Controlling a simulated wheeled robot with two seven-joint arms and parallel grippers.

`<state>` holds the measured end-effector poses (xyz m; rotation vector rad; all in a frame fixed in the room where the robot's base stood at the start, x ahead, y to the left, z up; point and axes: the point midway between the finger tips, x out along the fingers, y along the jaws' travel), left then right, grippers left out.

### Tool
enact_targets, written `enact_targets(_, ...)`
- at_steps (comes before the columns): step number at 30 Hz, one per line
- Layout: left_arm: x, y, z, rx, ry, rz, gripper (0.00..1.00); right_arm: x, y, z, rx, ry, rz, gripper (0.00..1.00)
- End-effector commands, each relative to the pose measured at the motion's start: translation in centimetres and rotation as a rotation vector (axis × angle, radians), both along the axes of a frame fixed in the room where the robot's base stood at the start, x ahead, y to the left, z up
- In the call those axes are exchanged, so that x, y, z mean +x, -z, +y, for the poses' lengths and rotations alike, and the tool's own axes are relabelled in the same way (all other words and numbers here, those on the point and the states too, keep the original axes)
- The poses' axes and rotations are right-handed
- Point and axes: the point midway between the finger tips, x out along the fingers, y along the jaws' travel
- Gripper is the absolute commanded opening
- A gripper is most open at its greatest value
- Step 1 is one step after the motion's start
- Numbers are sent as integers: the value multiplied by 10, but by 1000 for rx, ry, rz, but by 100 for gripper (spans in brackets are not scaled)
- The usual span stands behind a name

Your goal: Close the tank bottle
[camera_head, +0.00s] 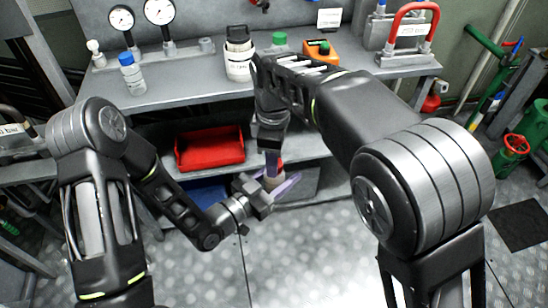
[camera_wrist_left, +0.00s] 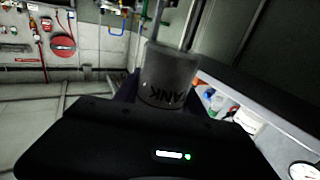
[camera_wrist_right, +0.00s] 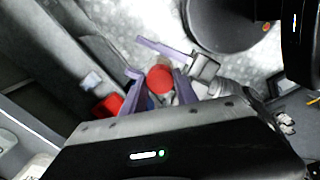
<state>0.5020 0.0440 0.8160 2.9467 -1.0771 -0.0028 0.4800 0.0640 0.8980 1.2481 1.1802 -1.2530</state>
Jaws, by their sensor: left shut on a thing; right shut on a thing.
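The tank bottle (camera_head: 271,182) is a small pale bottle, held in front of the bench; its grey body with "TANK" lettering shows upside down in the left wrist view (camera_wrist_left: 168,82). My left gripper (camera_head: 278,187) is shut on it from the left, purple fingers around its sides. A red cap (camera_wrist_right: 160,78) sits between the purple fingers of my right gripper (camera_wrist_right: 159,88), which points down from above and is shut on it. In the head view the cap is just at the bottle's top. I cannot tell whether it is seated on the neck.
A grey bench (camera_head: 190,92) carries a white container (camera_head: 238,62), a blue-capped bottle (camera_head: 132,76), gauges (camera_head: 159,12) and an orange device (camera_head: 320,52). A red bin (camera_head: 210,149) stands on the lower shelf. The metal floor in front is clear.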

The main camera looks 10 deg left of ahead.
Motion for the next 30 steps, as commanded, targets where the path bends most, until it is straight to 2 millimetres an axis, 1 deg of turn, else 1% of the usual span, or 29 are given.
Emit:
enact_targets(1, 0, 0, 0, -1, 1, -1, 0, 0, 0, 0, 0, 0, -1, 16)
enact_targets(7, 0, 0, 0, 0, 1, 0, 0, 0, 0, 0, 0, 0, -1, 0)
enact_targets(14, 0, 0, 0, 0, 1, 0, 0, 1, 0, 0, 0, 2, -2, 0)
enact_targets(17, 0, 0, 0, 0, 1, 0, 0, 1, 0, 0, 0, 40, -2, 0)
enact_targets(20, 0, 0, 0, 0, 1, 0, 0, 1, 0, -1, 0, 156, -2, 0)
enact_targets(23, 0, 0, 0, 0, 1, 0, 0, 1, -1, 0, 1, 361, -3, 0)
enact_targets(30, 0, 0, 0, 0, 1, 0, 0, 1, 0, 0, -1, 993, -5, 0)
